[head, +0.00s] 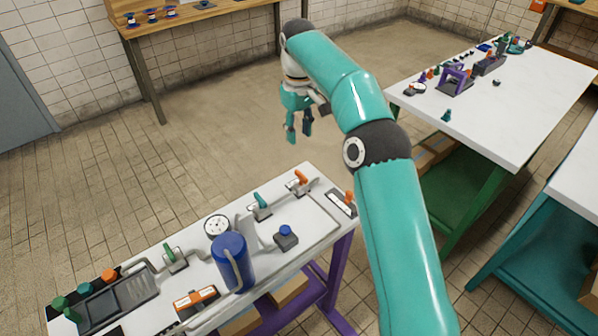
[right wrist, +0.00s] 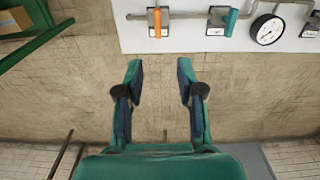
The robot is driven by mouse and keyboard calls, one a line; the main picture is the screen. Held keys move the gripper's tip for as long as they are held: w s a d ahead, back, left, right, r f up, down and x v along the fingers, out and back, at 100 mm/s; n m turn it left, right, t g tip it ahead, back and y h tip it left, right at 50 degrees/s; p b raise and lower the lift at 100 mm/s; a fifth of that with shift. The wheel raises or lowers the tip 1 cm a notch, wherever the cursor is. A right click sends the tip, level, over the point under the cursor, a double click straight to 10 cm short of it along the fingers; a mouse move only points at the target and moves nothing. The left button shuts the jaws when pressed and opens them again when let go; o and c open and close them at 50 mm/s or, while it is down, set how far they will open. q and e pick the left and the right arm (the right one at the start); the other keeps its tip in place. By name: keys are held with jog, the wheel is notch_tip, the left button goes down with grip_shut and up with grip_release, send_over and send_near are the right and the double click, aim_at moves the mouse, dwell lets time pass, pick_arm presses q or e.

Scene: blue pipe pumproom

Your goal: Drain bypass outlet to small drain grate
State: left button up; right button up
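On the white bench (head: 320,228), a pipe run carries a green-handled valve (head: 172,256), a teal-handled valve (head: 260,205) and an orange-handled valve (head: 298,182). In the right wrist view the orange handle (right wrist: 157,22) and teal handle (right wrist: 231,22) show at the top. A dark ribbed tray, perhaps a grate (head: 136,290), lies at the bench's left end. I cannot tell which part is the bypass outlet or the small drain grate. My right gripper (head: 299,134) is open and empty, beyond the bench's far edge; its spread fingers also show in the right wrist view (right wrist: 160,78). My left gripper is out of view.
A blue cylinder (head: 230,264), a round gauge (head: 217,226), a small box with a blue knob (head: 286,237) and an orange-topped box (head: 196,302) crowd the bench. Another white table (head: 520,95) with fixtures stands right. Open floor (head: 220,120) lies beyond the bench.

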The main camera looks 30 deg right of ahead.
aim_at(301, 174)
jog(key=f, duration=0.9)
jog(key=f+b, duration=0.1)
jog(key=f, duration=0.4)
jog(key=shift+s+d+f, duration=0.15)
jog(key=shift+s+d, duration=0.05)
jog(key=shift+d, duration=0.05)
grip_shut()
